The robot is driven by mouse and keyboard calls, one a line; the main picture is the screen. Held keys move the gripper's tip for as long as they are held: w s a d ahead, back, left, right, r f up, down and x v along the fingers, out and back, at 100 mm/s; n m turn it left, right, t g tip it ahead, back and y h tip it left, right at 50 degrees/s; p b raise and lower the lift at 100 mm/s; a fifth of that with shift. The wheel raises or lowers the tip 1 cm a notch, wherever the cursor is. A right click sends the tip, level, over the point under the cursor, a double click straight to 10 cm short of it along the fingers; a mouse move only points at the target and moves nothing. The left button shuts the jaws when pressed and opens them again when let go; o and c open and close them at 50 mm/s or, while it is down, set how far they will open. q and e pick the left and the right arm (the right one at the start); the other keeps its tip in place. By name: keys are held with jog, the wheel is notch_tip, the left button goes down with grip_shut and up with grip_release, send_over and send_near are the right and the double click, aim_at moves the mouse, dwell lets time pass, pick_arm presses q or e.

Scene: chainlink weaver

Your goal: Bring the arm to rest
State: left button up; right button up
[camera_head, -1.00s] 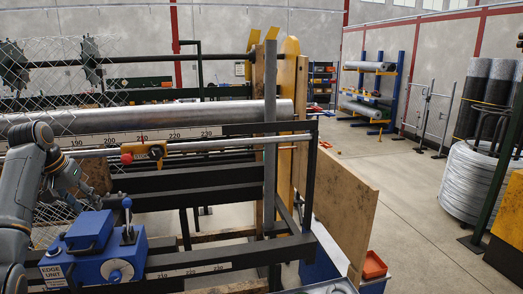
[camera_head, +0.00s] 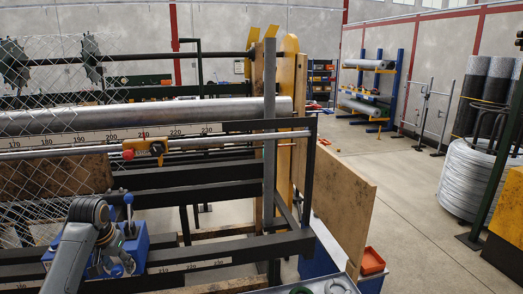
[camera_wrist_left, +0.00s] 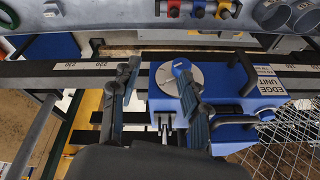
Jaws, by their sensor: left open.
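My left arm comes in at the lower left of the head view and partly covers the blue edge unit (camera_head: 136,243). My left gripper (camera_head: 112,264) is low in front of the unit, small and partly merged with it in that view. In the left wrist view the gripper (camera_wrist_left: 157,68) is open, with its two fingers spread and nothing between the tips. There the blue edge unit (camera_wrist_left: 225,105) with its round grey dial lies beyond and right of the fingers; the right finger overlaps the dial. I cannot tell whether it touches. My right gripper is not in view.
A scaled rail (camera_head: 215,266) runs below the unit. A stop with a red knob (camera_head: 156,149) sits on the upper rail. Chain-link mesh (camera_head: 45,185) hangs at left. A wooden board (camera_head: 343,205) and a red bin (camera_head: 372,262) stand right; the floor beyond is open.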

pick_arm(q)
jog(key=s+d+f+m, duration=0.1)
jog(key=s+d+f, duration=0.5)
jog(key=s+f, duration=0.25)
jog(key=s+d+f+m, duration=0.1)
jog(key=s+d+f, duration=0.5)
jog(key=s+f, duration=0.3)
jog(key=s+d+r+h, duration=0.1)
jog(key=s+d, duration=0.2)
jog(key=s, duration=0.7)
jog(key=s+d+r, duration=0.2)
jog(key=s+d, duration=0.1)
jog(key=s, duration=0.7)
notch_tip(320, 180, down, 33)
jog(key=s+g+b, duration=0.1)
jog(key=s+b, duration=0.1)
jog(key=b, duration=0.6)
jog(key=s+a+f+b, duration=0.1)
jog(key=s+f+b, duration=0.2)
jog(key=s+f, duration=0.5)
jog(key=s+a+f+g+b, duration=0.1)
jog(key=s+f+b, duration=0.2)
jog(key=s+f, duration=0.5)
notch_tip(320, 180, down, 8)
jog(key=shift+s+a, duration=0.25)
jog(key=shift+s, duration=0.15)
